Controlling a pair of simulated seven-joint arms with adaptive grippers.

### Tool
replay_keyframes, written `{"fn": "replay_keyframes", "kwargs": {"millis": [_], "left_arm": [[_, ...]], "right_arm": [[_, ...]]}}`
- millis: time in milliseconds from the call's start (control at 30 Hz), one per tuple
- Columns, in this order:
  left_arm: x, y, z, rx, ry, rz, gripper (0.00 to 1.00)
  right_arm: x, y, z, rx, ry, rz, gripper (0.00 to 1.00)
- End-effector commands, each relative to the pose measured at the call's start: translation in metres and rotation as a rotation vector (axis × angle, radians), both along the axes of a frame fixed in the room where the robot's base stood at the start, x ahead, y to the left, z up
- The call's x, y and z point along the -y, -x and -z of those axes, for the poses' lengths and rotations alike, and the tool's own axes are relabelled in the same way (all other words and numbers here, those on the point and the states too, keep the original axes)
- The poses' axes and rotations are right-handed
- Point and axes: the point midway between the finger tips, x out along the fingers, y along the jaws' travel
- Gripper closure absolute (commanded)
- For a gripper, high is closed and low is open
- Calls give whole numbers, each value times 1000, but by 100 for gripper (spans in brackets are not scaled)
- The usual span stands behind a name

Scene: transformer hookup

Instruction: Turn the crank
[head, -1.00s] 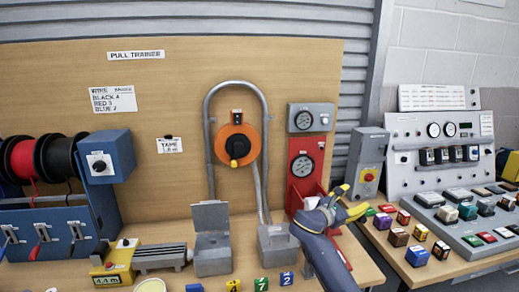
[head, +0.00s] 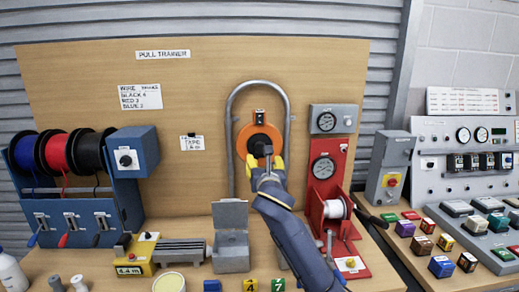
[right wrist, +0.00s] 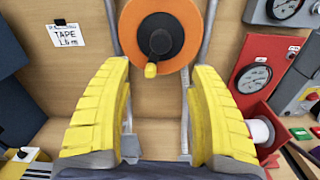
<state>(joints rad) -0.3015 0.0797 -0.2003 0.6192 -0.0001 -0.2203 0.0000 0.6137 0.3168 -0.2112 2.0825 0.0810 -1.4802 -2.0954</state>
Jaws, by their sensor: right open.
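The crank is an orange disc (head: 248,135) with a dark hub, mounted on the upright wooden board inside a grey pipe loop. In the right wrist view the orange disc (right wrist: 187,50) is at top centre, with a dark arm and a yellow knob (right wrist: 151,70) hanging just below the hub. My right gripper (head: 266,161) is in front of the disc's lower right part, hiding some of it. In the right wrist view its two yellow fingers are wide apart, with the knob ahead between them and nothing held. My left gripper is not in view.
Right of the crank stands a red unit (head: 326,185) with a gauge and a white spool (head: 336,208). Below are an open grey box (head: 231,240) and numbered blocks. Wire reels (head: 55,152) stand left, a control panel (head: 455,165) right.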

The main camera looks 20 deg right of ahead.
Motion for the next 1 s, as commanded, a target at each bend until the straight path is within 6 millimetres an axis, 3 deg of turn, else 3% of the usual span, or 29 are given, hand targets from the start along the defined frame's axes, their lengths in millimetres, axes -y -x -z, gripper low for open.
{"fn": "replay_keyframes", "kwargs": {"millis": [600,1000], "left_arm": [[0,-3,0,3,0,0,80],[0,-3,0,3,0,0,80]], "right_arm": [[40,-101,1,-2,-1,5,40],[50,-130,0,-1,-1,4,40]]}}
